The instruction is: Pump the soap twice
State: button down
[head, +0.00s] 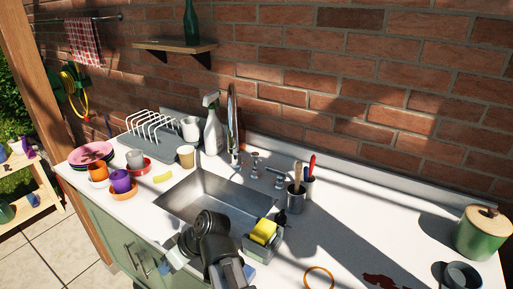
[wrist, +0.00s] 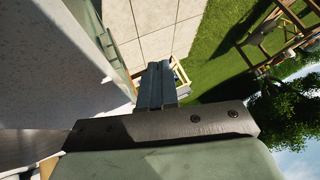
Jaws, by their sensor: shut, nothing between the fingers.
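A small chrome fitting with a spout (head: 279,178) stands behind the sink's right corner and looks like the soap pump; it is too small to be sure. A second chrome fitting (head: 256,165) stands left of it, near the tall faucet (head: 233,130). My gripper shows in the wrist view (wrist: 160,70), its two dark fingers together and empty. It points past the counter's edge towards the paving, away from the chrome fittings. In the head view my arm is at the sink's front edge. No soap fitting shows in the wrist view.
The sink (head: 190,194) is open in the middle. A caddy with a yellow sponge (head: 264,231) and a utensil cup (head: 295,200) stand right of it. A spray bottle (head: 212,130) stands behind. Cups and plates (head: 92,152) crowd the left; a green canister (head: 482,236) is far right.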

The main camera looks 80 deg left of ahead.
jog(key=w+d+r+m+t+y, duration=0.1)
jog(key=w+d+r+m, duration=0.1)
jog(key=w+r, duration=0.65)
jog(key=w+d+r+m+t+y, duration=0.15)
jog(key=w+r, duration=0.25)
jog(key=w, duration=0.9)
jog(key=w+d+r+m+t, duration=0.1)
jog(key=w+r+m+t, duration=0.15)
jog(key=w+r, duration=0.65)
jog(key=n+t+h, duration=0.2)
jog(key=n, duration=0.1)
send_over(255, 153)
jog(key=f, duration=0.3)
jog(key=shift+w+d, duration=0.2)
jog(key=shift+d, duration=0.1)
jog(key=shift+w+d+x, duration=0.1)
jog(key=shift+d+x, duration=0.05)
jog(key=shift+x, duration=0.75)
jog(key=shift+w+d+x, duration=0.1)
jog(key=shift+d+x, duration=0.1)
jog(key=shift+x, duration=0.65)
jog(key=shift+w+d+x, duration=0.1)
jog(key=shift+d+x, duration=0.05)
jog(key=shift+x, duration=0.75)
jog(key=shift+d+f, duration=0.1)
jog(key=shift+f, duration=1.2)
jog(key=shift+r, duration=0.2)
jog(key=shift+v, duration=0.95)
